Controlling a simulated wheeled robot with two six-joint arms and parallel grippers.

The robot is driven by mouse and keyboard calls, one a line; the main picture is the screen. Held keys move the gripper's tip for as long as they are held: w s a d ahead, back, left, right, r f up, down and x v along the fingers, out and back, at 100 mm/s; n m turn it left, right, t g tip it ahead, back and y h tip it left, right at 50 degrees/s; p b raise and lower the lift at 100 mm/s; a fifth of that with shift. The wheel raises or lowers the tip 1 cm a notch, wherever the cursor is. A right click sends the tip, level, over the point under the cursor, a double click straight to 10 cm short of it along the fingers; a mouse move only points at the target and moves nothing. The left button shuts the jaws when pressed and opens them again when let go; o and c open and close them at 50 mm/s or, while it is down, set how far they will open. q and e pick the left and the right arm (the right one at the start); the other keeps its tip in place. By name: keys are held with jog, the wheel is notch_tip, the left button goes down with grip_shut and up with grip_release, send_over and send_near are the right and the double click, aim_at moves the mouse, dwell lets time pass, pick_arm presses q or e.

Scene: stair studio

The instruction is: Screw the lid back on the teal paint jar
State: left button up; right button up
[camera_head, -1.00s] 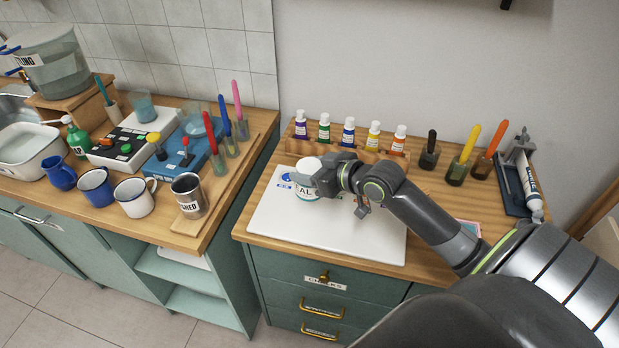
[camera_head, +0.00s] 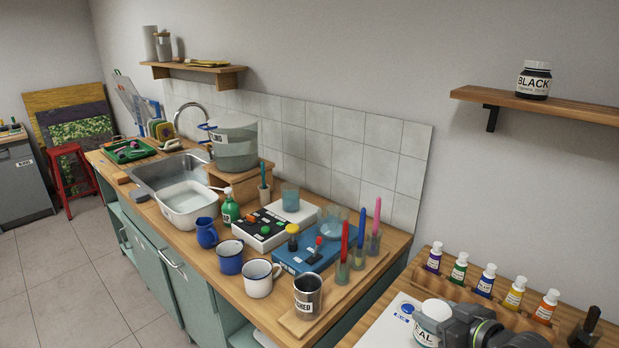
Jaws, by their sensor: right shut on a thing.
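The teal paint jar (camera_head: 424,328) stands at the bottom right on a white board (camera_head: 384,326), with part of its label showing. A white round top (camera_head: 437,309), which looks like the lid, sits over it; I cannot tell whether it is screwed down. My right gripper (camera_head: 447,325) is at the jar's right side, shut on the jar as far as I can see. Its fingers and the jar's lower part are partly hidden or cut off by the frame edge. My left gripper is not in view.
Several small paint bottles (camera_head: 485,282) stand in a wooden rack behind the jar. The left counter holds mugs (camera_head: 258,279), a metal cup (camera_head: 307,296), a blue box (camera_head: 312,250) and a white basin (camera_head: 188,205). A jar marked black (camera_head: 533,80) stands on the wall shelf.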

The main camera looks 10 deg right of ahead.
jog(key=s+a+r+n+g+y+b, duration=0.1)
jog(key=s+a+r+n+g+y, duration=0.2)
jog(key=s+a+n+y, duration=0.3)
jog(key=s+a+n+g, duration=0.1)
jog(key=s+a, duration=0.3)
jog(key=a, duration=0.2)
jog(key=shift+s+a+g+y+b, duration=0.25)
jog(key=shift+s+g+y+b, duration=0.1)
jog(key=shift+g+y+b, duration=0.05)
jog(key=w+a+f+n+g+y, duration=0.2)
jog(key=a+n+g, duration=0.6)
jog(key=a, duration=0.6)
jog(key=shift+a+g, duration=0.35)
jog(key=shift+g, duration=0.15)
